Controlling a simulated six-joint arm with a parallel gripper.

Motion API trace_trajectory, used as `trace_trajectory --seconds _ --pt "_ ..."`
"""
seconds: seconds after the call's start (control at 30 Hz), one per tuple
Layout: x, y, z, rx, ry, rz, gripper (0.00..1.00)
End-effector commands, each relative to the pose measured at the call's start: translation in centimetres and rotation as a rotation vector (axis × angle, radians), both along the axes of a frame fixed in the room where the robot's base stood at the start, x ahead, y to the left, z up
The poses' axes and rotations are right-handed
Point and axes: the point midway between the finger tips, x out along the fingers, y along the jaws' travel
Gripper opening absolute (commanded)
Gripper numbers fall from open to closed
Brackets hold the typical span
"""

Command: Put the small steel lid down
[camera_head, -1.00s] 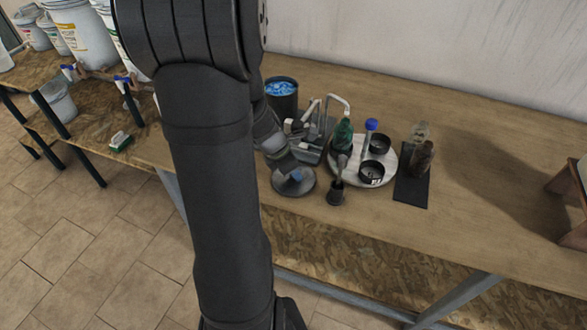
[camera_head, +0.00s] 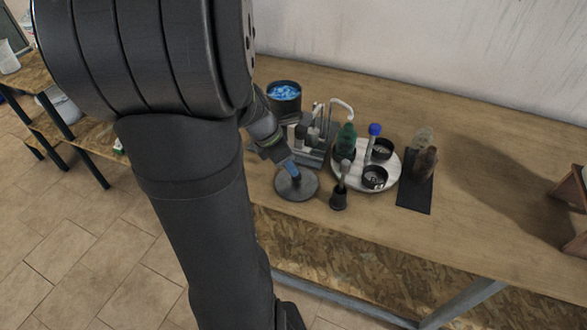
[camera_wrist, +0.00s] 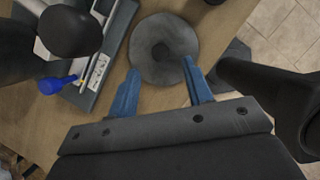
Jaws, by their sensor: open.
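The small steel lid (camera_head: 302,192) is a flat grey disc lying on the wooden table near its front edge. In the wrist view the lid (camera_wrist: 178,32) shows from above, with a round, darker middle. My gripper (camera_head: 293,170) has blue fingers and is just above the lid, towards its back left. In the wrist view my gripper (camera_wrist: 160,67) is open, with its fingertips apart near the lid's lower edge and nothing between them that looks gripped. The exact gap between fingertips and lid cannot be told.
A dark pot (camera_head: 284,107) with blue contents and a grey caddy (camera_head: 318,158) stand behind the lid. A dark cup with a brush (camera_head: 339,200) and a pale round tray (camera_head: 350,185) stand to the right. A black mat (camera_head: 413,200) lies beyond. The table's right side is mostly clear.

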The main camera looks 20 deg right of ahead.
Motion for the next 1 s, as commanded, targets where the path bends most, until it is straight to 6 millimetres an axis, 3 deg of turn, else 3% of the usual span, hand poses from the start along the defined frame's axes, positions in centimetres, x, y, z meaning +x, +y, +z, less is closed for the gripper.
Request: trace_trajectory --seconds 0.2,0.4,0.77,1.0 --pt "0.1 1.4 3.3 -0.001 -0.002 0.002 0.46" --pt "0.0 1.9 4.6 0.000 0.000 0.001 0.46" --pt "0.0 1.9 4.5 0.000 0.001 0.001 0.46" --pt "-0.1 1.0 2.4 0.001 0.005 -0.001 0.46"
